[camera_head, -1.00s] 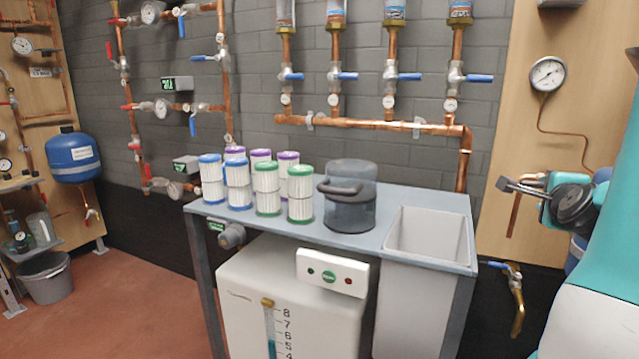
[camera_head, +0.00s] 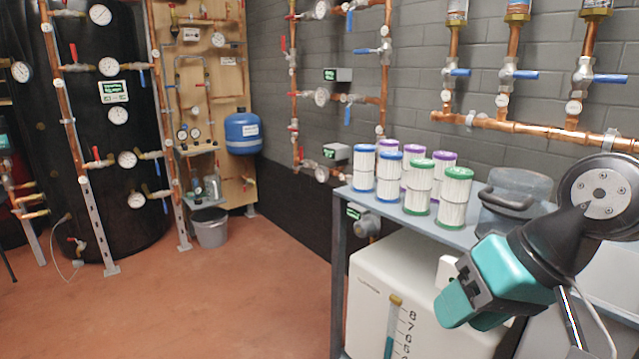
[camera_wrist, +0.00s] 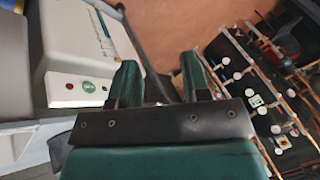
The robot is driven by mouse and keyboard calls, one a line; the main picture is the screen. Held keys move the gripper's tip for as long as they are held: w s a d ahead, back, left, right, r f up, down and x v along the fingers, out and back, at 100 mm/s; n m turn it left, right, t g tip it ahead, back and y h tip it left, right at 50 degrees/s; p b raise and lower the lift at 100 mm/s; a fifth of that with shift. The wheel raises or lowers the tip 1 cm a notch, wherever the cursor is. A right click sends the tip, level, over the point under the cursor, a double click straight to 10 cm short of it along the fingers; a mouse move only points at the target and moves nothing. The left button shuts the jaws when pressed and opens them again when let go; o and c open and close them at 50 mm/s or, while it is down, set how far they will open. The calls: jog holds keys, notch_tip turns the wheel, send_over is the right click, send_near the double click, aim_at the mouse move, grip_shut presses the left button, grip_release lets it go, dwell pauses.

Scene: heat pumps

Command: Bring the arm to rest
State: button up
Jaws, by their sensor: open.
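My gripper (camera_wrist: 160,75) shows in the wrist view with its two green fingers apart and nothing between them. Beyond the fingers are the red floor and the side of the bench. In the head view my arm's teal and black end hangs at the lower right, in front of the bench and its white tank. It hides part of the tank and of the area around the sink. Whether it touches anything there I cannot tell.
The white tank (camera_head: 375,290) stands below. A grey bin (camera_head: 210,230) and a blue vessel (camera_head: 243,133) are at the back. The red floor (camera_head: 230,300) on the left is clear.

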jog(key=s+a+n+g, duration=0.3)
jog(key=s+a+n, duration=0.1)
jog(key=s+n, duration=0.25)
notch_tip(320, 180, up, 24)
jog(key=s+p, duration=0.1)
jog(key=p, duration=2.3)
jog(key=shift+r+m+h, duration=0.2)
jog(key=shift+m+h, duration=0.15)
jog(key=shift+h, duration=0.05)
